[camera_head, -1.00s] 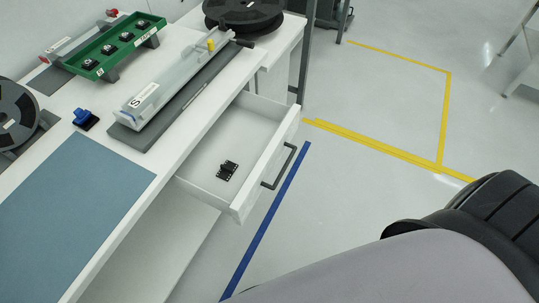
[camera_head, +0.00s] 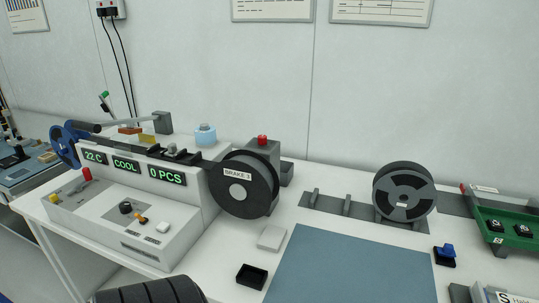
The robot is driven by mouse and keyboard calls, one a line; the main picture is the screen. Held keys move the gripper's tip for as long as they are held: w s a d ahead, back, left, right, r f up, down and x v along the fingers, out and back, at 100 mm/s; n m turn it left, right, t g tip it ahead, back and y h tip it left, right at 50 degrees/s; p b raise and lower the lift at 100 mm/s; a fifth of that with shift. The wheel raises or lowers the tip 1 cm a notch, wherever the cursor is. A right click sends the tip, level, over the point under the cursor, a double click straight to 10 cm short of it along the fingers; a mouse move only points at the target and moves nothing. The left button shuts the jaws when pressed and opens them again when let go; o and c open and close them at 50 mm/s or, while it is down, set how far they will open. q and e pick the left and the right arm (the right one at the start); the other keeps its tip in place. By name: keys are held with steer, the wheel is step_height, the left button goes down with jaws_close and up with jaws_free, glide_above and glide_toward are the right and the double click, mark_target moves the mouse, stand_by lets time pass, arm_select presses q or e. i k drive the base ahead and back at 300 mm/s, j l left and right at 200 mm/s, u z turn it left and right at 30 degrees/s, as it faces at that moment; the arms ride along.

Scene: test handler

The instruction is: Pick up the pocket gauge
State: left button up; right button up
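No thing in view can be told for sure as the pocket gauge. A small blue-topped item with a black base (camera_head: 445,254) stands on the white bench, just right of the blue-grey mat (camera_head: 350,268). A small open black box (camera_head: 252,276) and a flat light-grey block (camera_head: 271,238) lie left of the mat. Neither gripper is in view. Only a dark ribbed part of my own arm shows at the bottom left edge.
A grey machine with green displays (camera_head: 134,168) and a black reel labelled BRAKE (camera_head: 243,184) fill the bench's left. Another reel (camera_head: 404,191) stands on a grey rack behind the mat. A green tray (camera_head: 507,232) is at the right edge. The mat is clear.

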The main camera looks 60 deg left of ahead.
mark_target(172, 147)
steer(key=u, duration=2.45)
steer(key=k+l+z, duration=0.1)
steer(key=z, duration=0.25)
steer(key=k+l+z, duration=0.1)
steer(key=l+z, duration=0.45)
steer(key=z, duration=0.15)
steer(key=k+l, duration=0.05)
